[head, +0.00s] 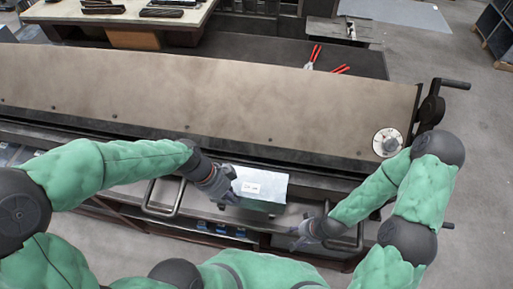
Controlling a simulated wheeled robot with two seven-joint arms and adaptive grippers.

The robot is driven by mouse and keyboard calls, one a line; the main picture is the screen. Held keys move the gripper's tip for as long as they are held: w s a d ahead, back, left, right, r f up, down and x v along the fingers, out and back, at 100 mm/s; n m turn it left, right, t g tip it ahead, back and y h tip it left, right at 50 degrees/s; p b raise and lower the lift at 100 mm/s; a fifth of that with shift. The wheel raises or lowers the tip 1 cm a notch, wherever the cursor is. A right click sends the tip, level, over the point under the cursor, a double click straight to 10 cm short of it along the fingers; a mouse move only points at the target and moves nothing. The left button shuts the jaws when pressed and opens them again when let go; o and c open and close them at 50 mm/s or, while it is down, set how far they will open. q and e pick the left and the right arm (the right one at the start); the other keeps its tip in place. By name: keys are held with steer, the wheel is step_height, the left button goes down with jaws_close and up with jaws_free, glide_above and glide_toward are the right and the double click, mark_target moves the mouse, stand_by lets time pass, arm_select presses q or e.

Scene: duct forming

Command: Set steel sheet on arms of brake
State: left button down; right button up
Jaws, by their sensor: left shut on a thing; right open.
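The steel sheet (268,187) is a small, pale, bluish-silver rectangle with a white label, in the middle of the head view. My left gripper (228,191) is shut on the sheet's left edge. The sheet is in front of the brake (210,98), a long machine with a wide tan top plate; I cannot tell whether it touches the brake's front ledge. The brake's arms (163,207) look like dark bent-tube handles along its front. My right gripper (302,236) is open and empty, to the lower right of the sheet, near the right-hand handle.
A round dial (387,142) and a crank lever (455,84) are at the brake's right end. Red-handled snips (314,54) lie on a dark surface behind it. A worktable (120,16) stands at the back left.

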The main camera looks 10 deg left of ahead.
arm_select(q)
steer(key=c, duration=1.3)
jaws_free()
steer(key=shift+c, duration=0.2)
steer(key=v, duration=1.2)
